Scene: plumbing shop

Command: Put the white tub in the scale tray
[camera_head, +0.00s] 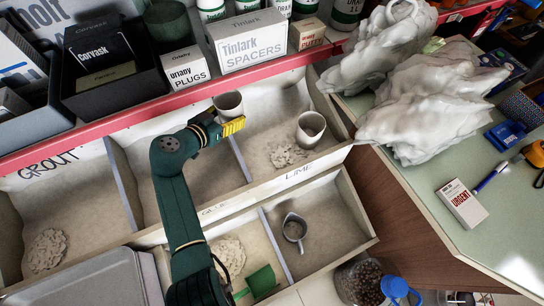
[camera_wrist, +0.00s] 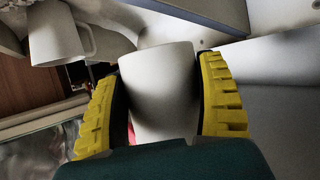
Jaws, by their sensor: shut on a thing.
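A white tub (camera_head: 229,103) is held at the near side of the red shelf edge, over the upper bins.
Another pale cup (camera_head: 310,129) stands in the upper right bin by some white lumps. A grey cup (camera_head: 294,228) and a green scoop (camera_head: 262,281) are in lower bins. White bags (camera_head: 420,95) cover part of the right-hand counter (camera_head: 440,210).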

